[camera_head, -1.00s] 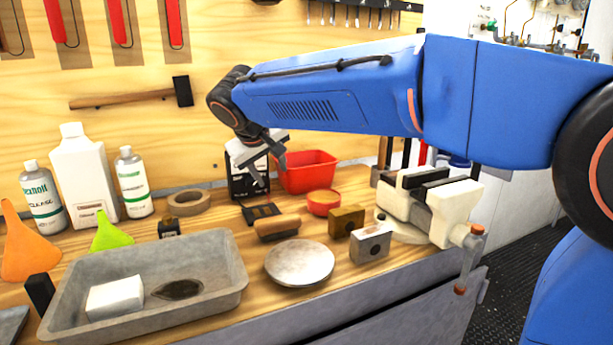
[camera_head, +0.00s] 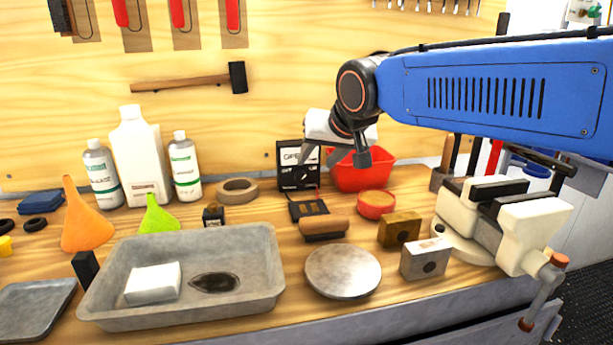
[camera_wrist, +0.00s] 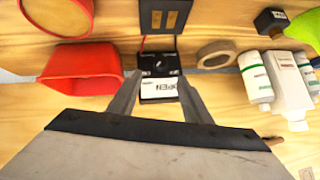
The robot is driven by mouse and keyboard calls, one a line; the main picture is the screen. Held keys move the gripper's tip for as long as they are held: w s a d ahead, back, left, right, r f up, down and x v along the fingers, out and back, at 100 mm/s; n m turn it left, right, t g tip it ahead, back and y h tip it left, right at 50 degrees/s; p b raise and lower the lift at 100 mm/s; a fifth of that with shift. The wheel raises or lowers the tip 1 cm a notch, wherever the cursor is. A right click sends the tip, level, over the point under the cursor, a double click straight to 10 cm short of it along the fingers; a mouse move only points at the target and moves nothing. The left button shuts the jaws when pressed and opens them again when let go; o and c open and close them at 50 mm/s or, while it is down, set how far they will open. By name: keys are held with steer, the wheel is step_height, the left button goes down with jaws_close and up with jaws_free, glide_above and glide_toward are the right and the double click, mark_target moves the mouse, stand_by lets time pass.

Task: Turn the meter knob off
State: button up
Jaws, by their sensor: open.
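The meter (camera_head: 297,179) is a small black box with a white display, standing upright at the back of the bench near the wall. Its knob looks dark on the lower front and is too small to read. My gripper (camera_head: 335,156) is open and empty, just right of the meter in the head view and partly overlapping it. In the wrist view the meter (camera_wrist: 147,70) appears upside down, with its white display reading OPEN. There, my open gripper (camera_wrist: 160,82) has one fingertip on each side of the meter, apparently short of it.
A red bin (camera_head: 375,177) stands close to the meter's right. A black pad (camera_head: 309,209) and a wooden-handled brush (camera_head: 324,227) lie in front. A tape roll (camera_head: 238,190) is to the left, a vise (camera_head: 515,222) to the right. A grey tray (camera_head: 115,312) fills the front left.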

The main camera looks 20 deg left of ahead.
mark_target(302, 178)
steer(key=x, duration=1.1)
steer(key=shift+a, duration=0.15)
steer(key=c, duration=1.1)
steer(key=shift+o, duration=0.2)
